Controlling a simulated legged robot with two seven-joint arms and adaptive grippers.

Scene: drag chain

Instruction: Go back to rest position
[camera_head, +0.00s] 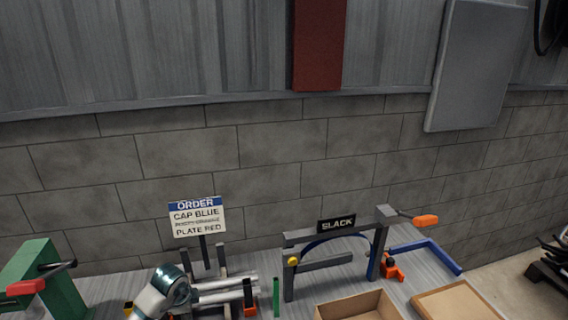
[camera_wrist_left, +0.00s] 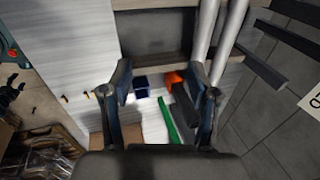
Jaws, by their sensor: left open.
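My left arm comes in at the bottom left of the head view, where only a white and teal link shows. My left gripper (camera_wrist_left: 160,92) shows in the left wrist view, with its two dark fingers wide apart and nothing between them in its grip. Beyond the fingers lie a dark blue block (camera_wrist_left: 141,88), an orange piece (camera_wrist_left: 174,80) and a green strip (camera_wrist_left: 166,120). The green strip also stands out in the head view (camera_head: 276,297). My right gripper is in neither view.
The grey bench (camera_head: 330,280) carries an order sign (camera_head: 198,218), a frame labelled slack (camera_head: 336,224), a green fixture (camera_head: 45,280), a blue bracket (camera_head: 436,252) and an open cardboard box (camera_head: 358,306). A brown tray (camera_head: 455,301) is at the right. A block wall stands behind.

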